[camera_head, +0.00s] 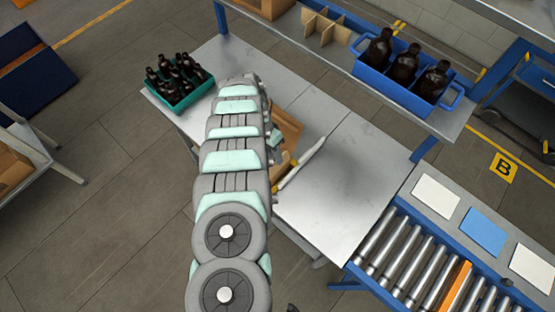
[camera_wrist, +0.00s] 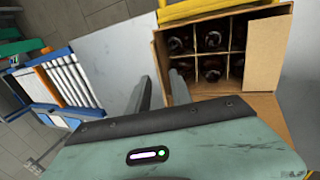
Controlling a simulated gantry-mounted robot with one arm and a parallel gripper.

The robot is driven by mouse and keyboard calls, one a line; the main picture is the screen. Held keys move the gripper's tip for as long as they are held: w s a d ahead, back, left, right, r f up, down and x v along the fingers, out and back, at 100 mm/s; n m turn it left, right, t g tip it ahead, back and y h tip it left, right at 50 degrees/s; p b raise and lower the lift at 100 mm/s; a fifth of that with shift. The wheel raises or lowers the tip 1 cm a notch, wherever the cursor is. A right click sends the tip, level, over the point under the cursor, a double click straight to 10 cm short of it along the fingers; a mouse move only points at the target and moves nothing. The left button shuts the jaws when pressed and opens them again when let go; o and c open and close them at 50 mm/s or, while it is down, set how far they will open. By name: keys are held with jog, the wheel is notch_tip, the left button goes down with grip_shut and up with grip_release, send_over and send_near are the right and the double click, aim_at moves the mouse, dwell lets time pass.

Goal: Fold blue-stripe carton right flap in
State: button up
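An open brown carton (camera_wrist: 158,45) stands on the metal table, with dark bottles (camera_wrist: 213,40) in the cells of its divider. A wide tan flap (camera_wrist: 266,52) spreads outward on the right side in the wrist view, and more tan board (camera_wrist: 272,108) shows below it. No blue stripe can be seen. In the head view my arm covers most of the carton (camera_head: 287,130). My gripper (camera_wrist: 163,82) has its two grey fingers apart, one on each side of the carton's left edge in the wrist view. Whether they touch the board cannot be told.
A pale long piece (camera_head: 301,163) lies beside the carton. A teal crate of bottles (camera_head: 180,82) stands at the table's far left end. A blue crate with three bottles (camera_head: 404,68) sits on the shelf. The metal table (camera_head: 335,190) is clear before the roller conveyor (camera_head: 415,265).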

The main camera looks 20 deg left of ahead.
jog(key=x, duration=0.2)
jog(key=shift+d+f, duration=0.15)
jog(key=shift+f, duration=0.2)
jog(key=shift+s+d+f, duration=0.15)
jog(key=shift+d+f, duration=0.05)
jog(key=shift+f, duration=0.3)
jog(key=shift+c, duration=0.3)
grip_shut()
dwell(0.7)
